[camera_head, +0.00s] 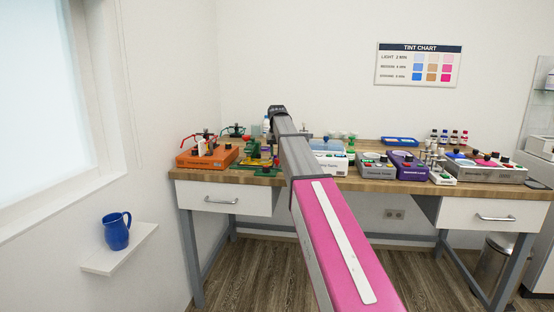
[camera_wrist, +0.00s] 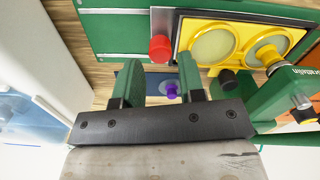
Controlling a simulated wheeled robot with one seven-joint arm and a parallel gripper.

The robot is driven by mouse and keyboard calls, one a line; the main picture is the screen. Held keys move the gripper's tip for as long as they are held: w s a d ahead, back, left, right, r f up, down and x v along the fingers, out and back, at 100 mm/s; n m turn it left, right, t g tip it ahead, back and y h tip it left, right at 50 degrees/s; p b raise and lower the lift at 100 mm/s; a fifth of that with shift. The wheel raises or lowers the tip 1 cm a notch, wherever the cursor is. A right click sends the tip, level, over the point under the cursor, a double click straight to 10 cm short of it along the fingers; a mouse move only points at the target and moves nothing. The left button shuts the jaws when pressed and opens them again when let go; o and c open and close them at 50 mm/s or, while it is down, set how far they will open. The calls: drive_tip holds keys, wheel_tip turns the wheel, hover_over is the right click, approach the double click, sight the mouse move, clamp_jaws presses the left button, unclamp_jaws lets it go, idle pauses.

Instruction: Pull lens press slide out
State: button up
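A green and yellow device (camera_head: 258,160), which looks like the lens press, stands on the left half of the workbench, partly hidden by my arm. In the wrist view, a yellow plate (camera_wrist: 240,20) with two round pale discs lies in a dark frame on a green body (camera_wrist: 110,35); I cannot tell for sure which part is the slide. A red knob (camera_wrist: 160,48) sits left of the plate. My gripper (camera_wrist: 157,72) is open, its two green fingers apart. A purple knob (camera_wrist: 172,91) shows between them; contact is not visible. My gripper is hidden in the head view.
An orange device (camera_head: 207,155) stands left on the workbench (camera_head: 290,183). White (camera_head: 330,160), purple (camera_head: 408,167) and grey (camera_head: 485,170) devices stand to the right. A blue tray (camera_head: 400,141) lies at the back. A blue jug (camera_head: 117,231) stands on a wall shelf.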

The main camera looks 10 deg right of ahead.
drive_tip(key=shift+f, duration=1.5)
clamp_jaws()
drive_tip(key=shift+s+d, duration=0.25)
drive_tip(key=shift+d, duration=0.45)
drive_tip(key=shift+s+d, duration=0.2)
drive_tip(key=shift+d, duration=0.5)
drive_tip(key=shift+s+d, duration=0.25)
drive_tip(key=shift+d, duration=0.45)
unclamp_jaws()
drive_tip(key=shift+r, duration=0.15)
wheel_tip(320, 180, up, 11)
drive_tip(key=shift+f, duration=0.2)
